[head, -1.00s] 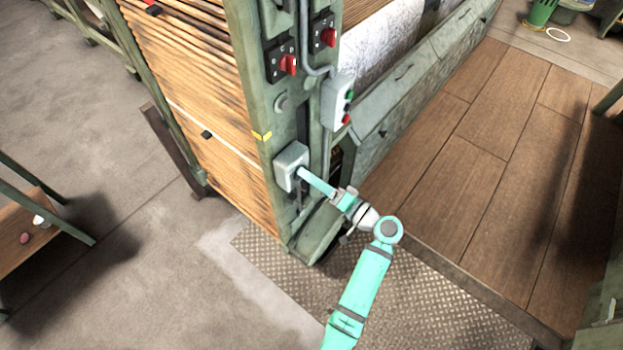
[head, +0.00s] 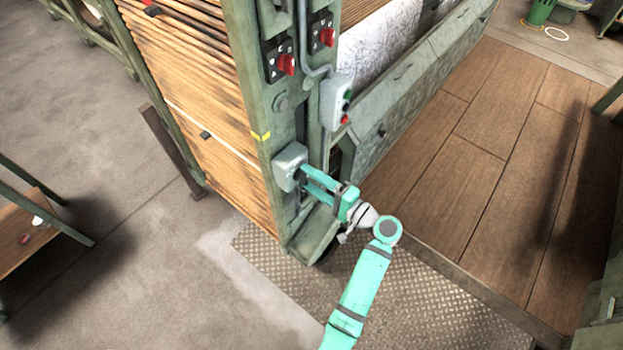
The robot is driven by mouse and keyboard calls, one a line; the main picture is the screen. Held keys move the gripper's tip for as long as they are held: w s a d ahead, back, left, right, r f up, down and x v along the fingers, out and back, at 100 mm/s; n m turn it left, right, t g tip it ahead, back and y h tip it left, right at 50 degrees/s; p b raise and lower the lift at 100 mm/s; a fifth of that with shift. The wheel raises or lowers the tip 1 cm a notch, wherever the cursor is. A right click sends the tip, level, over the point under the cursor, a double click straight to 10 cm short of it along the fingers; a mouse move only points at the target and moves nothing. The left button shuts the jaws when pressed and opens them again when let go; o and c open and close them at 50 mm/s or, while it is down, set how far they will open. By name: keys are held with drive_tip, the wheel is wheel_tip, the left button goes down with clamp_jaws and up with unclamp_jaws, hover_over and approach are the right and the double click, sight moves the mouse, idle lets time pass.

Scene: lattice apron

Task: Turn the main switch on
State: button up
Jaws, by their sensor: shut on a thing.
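The main switch appears to be the grey box (head: 289,163) low on the green machine post. My gripper (head: 303,177) reaches it from the right, with both turquoise fingertips at its front face. The fingers are shut on the switch's knob, which they mostly hide. The knob's exact angle cannot be made out.
Two red rotary switches on black plates, an upper one (head: 324,37) and a lower one (head: 283,64), sit higher on the post. A grey button box (head: 336,103) hangs beside them. A checkered metal plate (head: 420,290) covers the floor below.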

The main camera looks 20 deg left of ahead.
drive_tip(key=o, duration=1)
drive_tip(key=shift+o, duration=0.2)
drive_tip(key=shift+w, duration=0.1)
drive_tip(key=v, duration=1.1)
